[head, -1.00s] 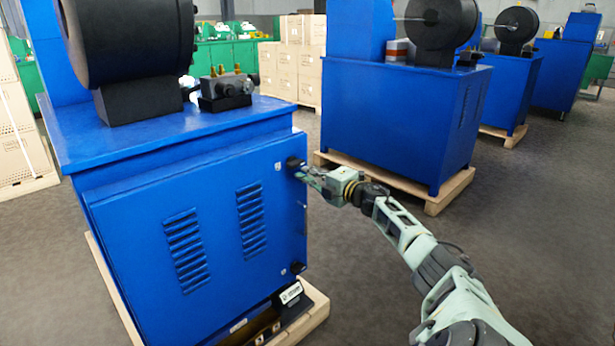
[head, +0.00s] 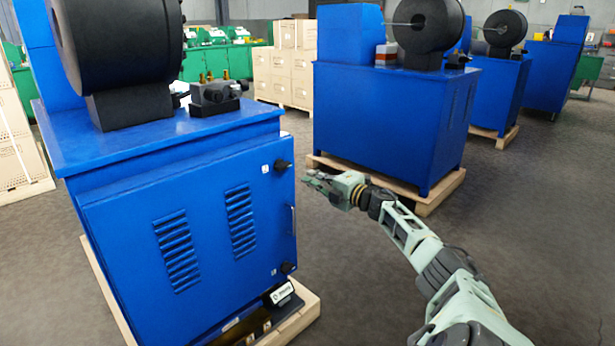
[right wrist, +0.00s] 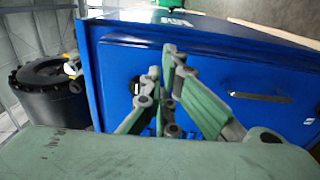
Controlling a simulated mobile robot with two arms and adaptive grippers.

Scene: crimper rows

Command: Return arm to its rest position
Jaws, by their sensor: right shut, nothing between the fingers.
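My right gripper (head: 318,181) is shut and empty at the end of my right arm, which comes in from the lower right of the head view. It hangs in the air just right of the blue cabinet (head: 130,230), apart from its door in the picture. The door has two black knobs, an upper one (head: 282,165) and a lower one (head: 287,267), and a slim handle (head: 293,220) between them. In the right wrist view the gripper's fingers (right wrist: 168,95) are closed in front of the cabinet's blue door (right wrist: 240,75). My left gripper is out of view.
A black drum (head: 125,45) and a small valve block (head: 215,97) sit on the cabinet's top. The cabinet stands on a wooden pallet (head: 305,305). Another blue machine (head: 375,120) stands behind on its own pallet. Grey floor (head: 540,230) lies clear at the right.

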